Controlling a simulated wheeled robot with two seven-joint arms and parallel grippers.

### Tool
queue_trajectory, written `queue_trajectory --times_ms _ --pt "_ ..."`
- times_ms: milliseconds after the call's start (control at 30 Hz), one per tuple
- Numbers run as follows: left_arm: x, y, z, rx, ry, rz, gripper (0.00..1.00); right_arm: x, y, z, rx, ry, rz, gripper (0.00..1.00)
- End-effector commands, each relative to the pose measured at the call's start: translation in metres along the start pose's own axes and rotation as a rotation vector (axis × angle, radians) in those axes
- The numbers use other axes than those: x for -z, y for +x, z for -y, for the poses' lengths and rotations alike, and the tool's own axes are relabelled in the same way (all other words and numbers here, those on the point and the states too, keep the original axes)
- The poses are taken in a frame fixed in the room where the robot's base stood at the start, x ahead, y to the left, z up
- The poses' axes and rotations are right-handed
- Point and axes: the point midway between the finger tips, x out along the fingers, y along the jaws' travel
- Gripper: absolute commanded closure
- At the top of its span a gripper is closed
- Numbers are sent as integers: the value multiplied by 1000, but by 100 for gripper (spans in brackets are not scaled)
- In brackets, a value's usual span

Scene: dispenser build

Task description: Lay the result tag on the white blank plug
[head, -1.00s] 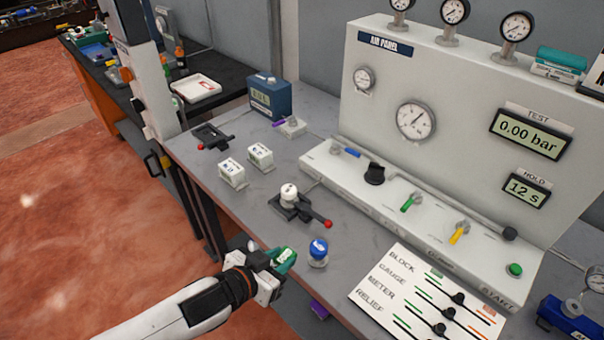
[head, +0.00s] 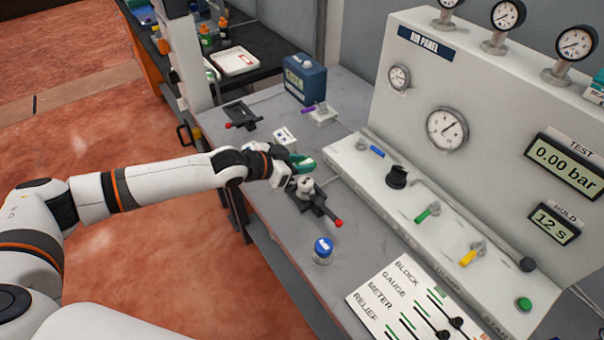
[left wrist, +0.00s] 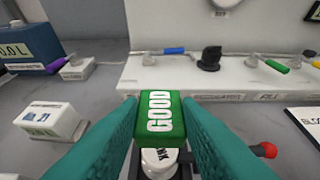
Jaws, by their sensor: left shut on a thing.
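My left gripper (head: 302,164) is shut on the green result tag, which reads GOOD (left wrist: 160,117) in the left wrist view. The tag lies between the teal fingertips with its lettering up. The white blank plug (head: 304,187) stands in a black clamp (head: 316,203) with a red-tipped lever. In the left wrist view the plug (left wrist: 160,160) shows just below the tag, partly hidden by it. The tag is over or right beside the plug's top; I cannot tell if they touch. My right gripper is not in view.
A white block (head: 285,137) stands behind the gripper, partly hidden. A blue-topped knob (head: 323,250) is in front of the clamp. The air panel (head: 490,110) with gauges and valves rises at the right. The bench is clear between knob and clamp.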

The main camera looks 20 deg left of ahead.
Motion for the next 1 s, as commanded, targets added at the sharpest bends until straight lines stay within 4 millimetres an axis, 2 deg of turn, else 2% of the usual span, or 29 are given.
queue_trajectory --times_ms 400,767,800,900,1000 --pt "40 22 0 1 -1 0 92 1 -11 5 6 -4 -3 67" --pt "45 25 0 0 0 1 92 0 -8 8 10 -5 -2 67" --pt "45 25 0 0 0 1 66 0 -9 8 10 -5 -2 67" --pt "45 24 0 0 0 1 50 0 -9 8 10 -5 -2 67" --pt "44 24 0 0 0 1 48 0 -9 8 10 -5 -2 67"
